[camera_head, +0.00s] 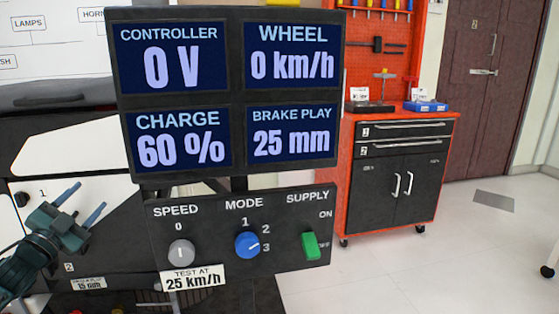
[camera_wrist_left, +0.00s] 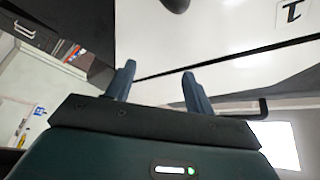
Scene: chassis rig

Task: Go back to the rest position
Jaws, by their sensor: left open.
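My left gripper (camera_head: 86,202) is at the left of the head view, its two fingers apart and nothing between them. It is in front of the white panel marked 1 and 2, left of the control box (camera_head: 157,232). In the left wrist view, the open fingers (camera_wrist_left: 158,76) point toward a white surface (camera_wrist_left: 225,40) bearing a 1. The right gripper is not in view.
The control box has a grey speed knob (camera_head: 181,252), a blue mode knob (camera_head: 247,245) and a green supply switch (camera_head: 310,246). Above, a display (camera_head: 240,95) reads 0 V, 0 km/h, 60 % and 25 mm. A red-framed cabinet (camera_head: 398,180) stands right; floor there is clear.

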